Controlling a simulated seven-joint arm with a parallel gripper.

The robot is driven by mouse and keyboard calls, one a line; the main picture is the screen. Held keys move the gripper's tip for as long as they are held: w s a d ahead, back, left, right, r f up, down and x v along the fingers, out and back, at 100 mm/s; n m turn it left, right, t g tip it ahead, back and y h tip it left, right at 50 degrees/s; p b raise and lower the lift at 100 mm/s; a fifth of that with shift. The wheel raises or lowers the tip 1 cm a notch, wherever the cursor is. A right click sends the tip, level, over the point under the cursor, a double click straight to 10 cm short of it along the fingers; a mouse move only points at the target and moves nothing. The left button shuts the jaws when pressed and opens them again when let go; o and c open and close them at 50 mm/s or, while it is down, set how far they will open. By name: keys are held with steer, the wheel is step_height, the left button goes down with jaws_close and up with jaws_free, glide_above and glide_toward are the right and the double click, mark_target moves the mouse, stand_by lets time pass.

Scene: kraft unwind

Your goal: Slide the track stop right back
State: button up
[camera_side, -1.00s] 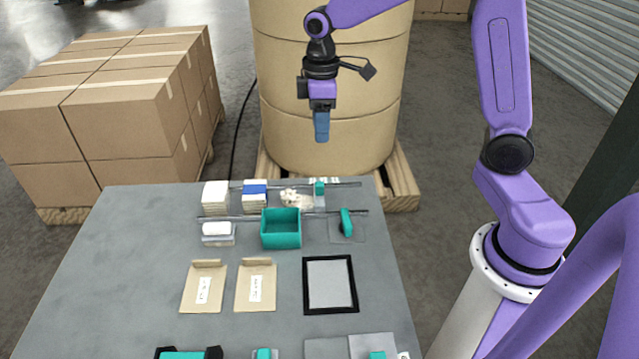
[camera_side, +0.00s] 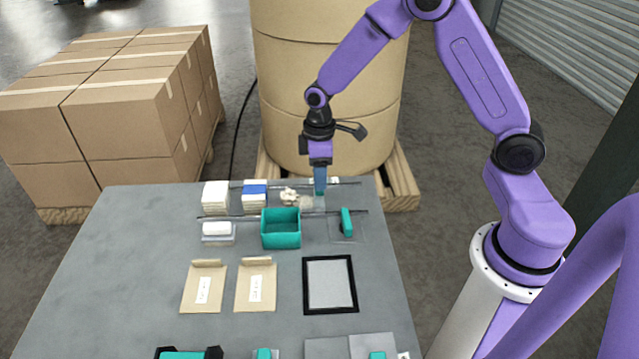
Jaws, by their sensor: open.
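Two thin rails cross the back of the table, a rear rail (camera_side: 345,184) and a front rail (camera_side: 300,214). A small teal block, which looks like the track stop, sits at the rear rail's right part; my gripper now hides nearly all of it. My gripper (camera_side: 320,188) points straight down, with its blue fingers right at that block. The fingers are open; whether they straddle or touch the block cannot be told. Another teal upright piece (camera_side: 346,222) stands on a clear plate at the front rail's right end.
White blocks (camera_side: 215,195), a blue-banded stack (camera_side: 255,195) and a pale crumpled heap (camera_side: 290,195) lie left of my gripper. A teal bin (camera_side: 281,230) stands in front. Envelopes (camera_side: 204,288) and a black frame (camera_side: 330,284) lie nearer. The table's left side is clear.

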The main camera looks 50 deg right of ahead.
steer(key=shift+f, duration=1.75)
jaws_close()
steer(key=shift+s+d, duration=3)
steer(key=shift+d, duration=0.05)
jaws_free()
step_height(320, 180, up, 18)
steer(key=shift+f, duration=0.25)
steer(key=shift+a, duration=0.1)
